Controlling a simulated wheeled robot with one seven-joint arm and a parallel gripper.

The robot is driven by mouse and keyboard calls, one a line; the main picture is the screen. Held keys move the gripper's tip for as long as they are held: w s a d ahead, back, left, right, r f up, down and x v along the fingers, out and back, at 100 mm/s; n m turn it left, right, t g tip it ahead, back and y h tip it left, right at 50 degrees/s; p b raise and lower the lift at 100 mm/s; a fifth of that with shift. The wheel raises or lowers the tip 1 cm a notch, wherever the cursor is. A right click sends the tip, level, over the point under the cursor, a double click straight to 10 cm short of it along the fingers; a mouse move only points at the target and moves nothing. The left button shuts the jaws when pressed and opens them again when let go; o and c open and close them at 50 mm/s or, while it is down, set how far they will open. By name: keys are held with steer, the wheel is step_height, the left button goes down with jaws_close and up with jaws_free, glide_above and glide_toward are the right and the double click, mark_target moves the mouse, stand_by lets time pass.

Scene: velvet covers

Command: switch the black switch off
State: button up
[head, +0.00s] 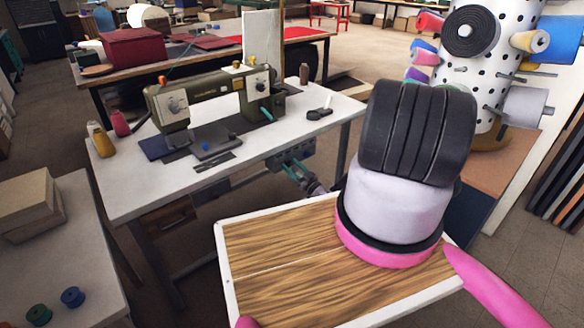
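I cannot tell for sure which thing is the black switch. A small black object (319,113) lies on the right part of the white sewing table (130,190), with a thin light piece beside it. A flat dark box (216,143) with a small knob-like bit on top lies in front of the sewing machine (190,95). Either one's on or off position is too small to read. My gripper is not in view; only thick parts that look like my own arm and body show at the lower right, apart from the table.
A grey table (75,250) with boxes (28,203) and small spools stands at the left. Yellow and pink cones stand at the sewing table's left edge. A motor (292,155) hangs under it. A white thread column (480,75) stands at the right. Floor shows between tables.

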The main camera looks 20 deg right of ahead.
steer(key=v, duration=1)
steer(key=shift+s, duration=0.4)
steer(key=shift+d+f, duration=0.1)
